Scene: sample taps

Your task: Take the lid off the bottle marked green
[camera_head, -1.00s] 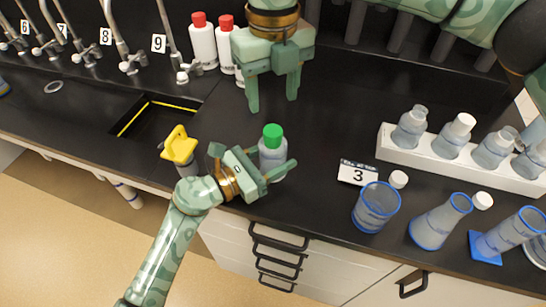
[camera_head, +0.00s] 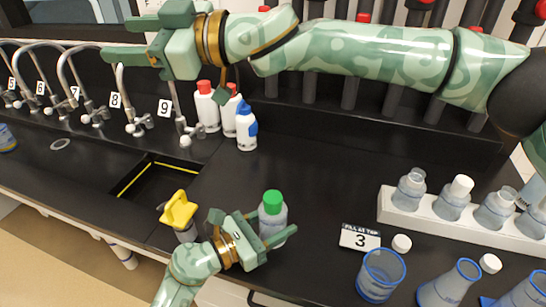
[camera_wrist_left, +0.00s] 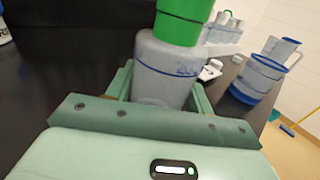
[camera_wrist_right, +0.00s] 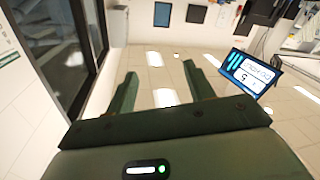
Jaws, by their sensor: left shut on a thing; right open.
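The bottle with the green lid (camera_head: 272,202) stands upright near the front edge of the black counter; its clear body (camera_head: 272,221) holds greyish liquid. The green lid sits on top of it. My left gripper (camera_head: 268,231) is shut around the bottle's body, below the lid. In the left wrist view the body (camera_wrist_left: 165,75) is between the fingers and the green lid (camera_wrist_left: 183,20) is above them. My right gripper (camera_head: 120,38) is open and empty, raised high at the upper left, far from the bottle. The right wrist view shows nothing between its fingers (camera_wrist_right: 165,80).
A yellow-topped object (camera_head: 179,210) is left of the left gripper. A white rack (camera_head: 395,207), a "3" sign (camera_head: 360,238) and glassware (camera_head: 381,275) are right. Mid-counter is clear.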

